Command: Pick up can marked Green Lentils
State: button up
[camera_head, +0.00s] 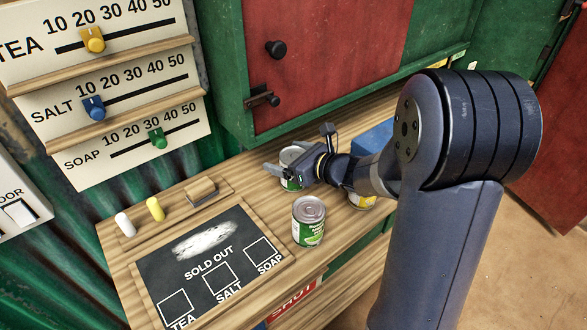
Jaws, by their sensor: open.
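A can with a green and white label (309,228) stands upright on the wooden counter, in front of my gripper; its print is too small to read surely. A second can with a green label (291,156) stands farther back, partly hidden by my gripper. My gripper (281,176) is open, low over the counter, and its fingers overlap this rear can in the picture. I cannot tell whether they touch it. A can with a yellow label (361,201) stands to the right, partly covered by my arm. Which can is Green Lentils cannot be read clearly.
A chalkboard (178,262) marked SOLD OUT lies at the counter's left, with white chalk (125,224), yellow chalk (155,209) and a wooden block (201,191) behind it. A blue box (374,138) stands behind my arm. A red-doored cabinet (325,55) overhangs the back.

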jog(key=shift+c, duration=0.4)
jog(key=c, duration=1.2)
jog(key=shift+r, duration=0.15)
